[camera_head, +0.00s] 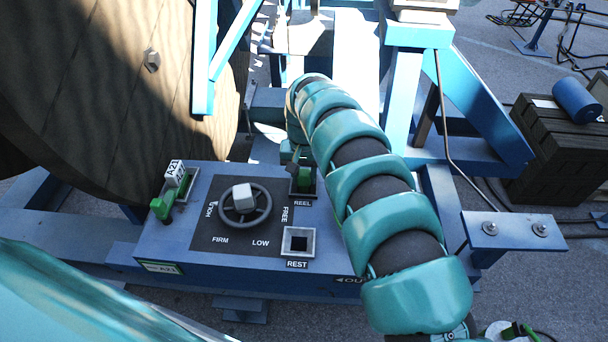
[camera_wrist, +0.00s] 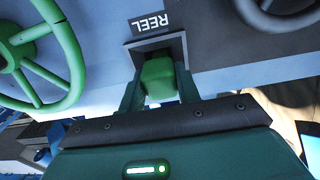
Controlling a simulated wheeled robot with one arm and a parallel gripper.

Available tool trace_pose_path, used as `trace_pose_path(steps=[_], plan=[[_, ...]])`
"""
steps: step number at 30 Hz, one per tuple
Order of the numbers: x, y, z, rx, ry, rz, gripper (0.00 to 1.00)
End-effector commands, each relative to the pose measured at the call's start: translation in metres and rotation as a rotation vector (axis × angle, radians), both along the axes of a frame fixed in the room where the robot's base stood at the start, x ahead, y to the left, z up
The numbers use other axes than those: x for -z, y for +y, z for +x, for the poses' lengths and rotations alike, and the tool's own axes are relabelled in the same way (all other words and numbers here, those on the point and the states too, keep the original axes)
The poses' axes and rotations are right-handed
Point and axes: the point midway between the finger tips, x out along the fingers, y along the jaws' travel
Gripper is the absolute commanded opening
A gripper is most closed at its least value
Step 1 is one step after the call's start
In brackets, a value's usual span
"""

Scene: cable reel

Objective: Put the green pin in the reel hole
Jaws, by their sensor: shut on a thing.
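The green pin (camera_wrist: 159,77) is between the two fingers of my gripper (camera_wrist: 160,92), directly at the square reel hole (camera_wrist: 133,45). In the head view the pin's green head (camera_head: 305,178) shows within the frame of the reel hole (camera_head: 303,194), by the REEL label. The pin's lower end is hidden, so I cannot tell how deep it sits. My gripper (camera_head: 291,155) is mostly hidden behind my arm there. The square rest hole (camera_head: 298,241), nearer on the same panel, looks empty.
A dark handwheel (camera_head: 266,208) stands on the panel left of the holes. A green handle with an A21 tag (camera_head: 163,207) is at the panel's left. A green wheel (camera_wrist: 70,45) is close on the left in the wrist view. The big reel (camera_head: 90,90) rises behind.

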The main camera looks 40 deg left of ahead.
Motion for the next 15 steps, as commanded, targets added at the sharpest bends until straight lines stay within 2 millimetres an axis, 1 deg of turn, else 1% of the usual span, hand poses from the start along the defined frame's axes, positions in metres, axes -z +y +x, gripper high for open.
trace_pose_path(steps=[14, 15], plan=[[-0.0010, -0.0001, 0.0002, 0.001, -0.001, 0.001, 0.00], [-0.0010, -0.0001, 0.0003, 0.001, 0.000, 0.001, 0.36]])
